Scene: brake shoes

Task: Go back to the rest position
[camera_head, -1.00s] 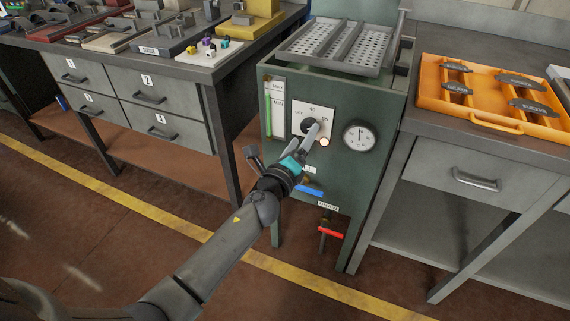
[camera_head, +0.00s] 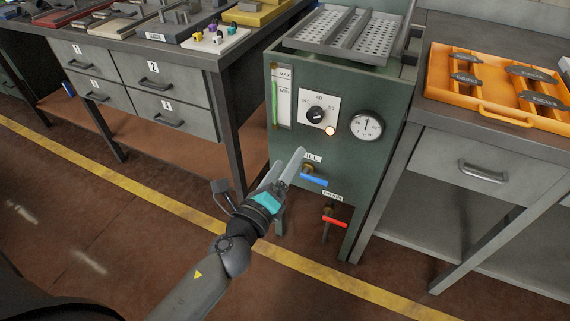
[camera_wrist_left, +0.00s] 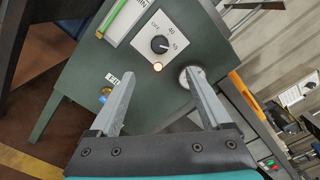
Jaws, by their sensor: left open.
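My left gripper (camera_head: 284,168) is open and empty in front of the green machine (camera_head: 345,160), below and to the left of its black dial (camera_head: 316,114). The dial sits on a white plate, with a lit round lamp (camera_head: 330,131) beside it. In the left wrist view the two fingers (camera_wrist_left: 160,95) are spread wide with nothing between them, and the dial (camera_wrist_left: 160,44) shows beyond them. A blue-handled valve (camera_head: 313,179) is close to the right of the fingers; I cannot tell if they touch. My right gripper is out of view.
A round gauge (camera_head: 367,125) and a red-handled valve (camera_head: 334,222) are on the machine. A perforated tray (camera_head: 345,32) tops it. An orange tray (camera_head: 495,112) with brake shoes lies on the right bench. A drawer bench (camera_head: 140,85) stands left. Floor in front is clear.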

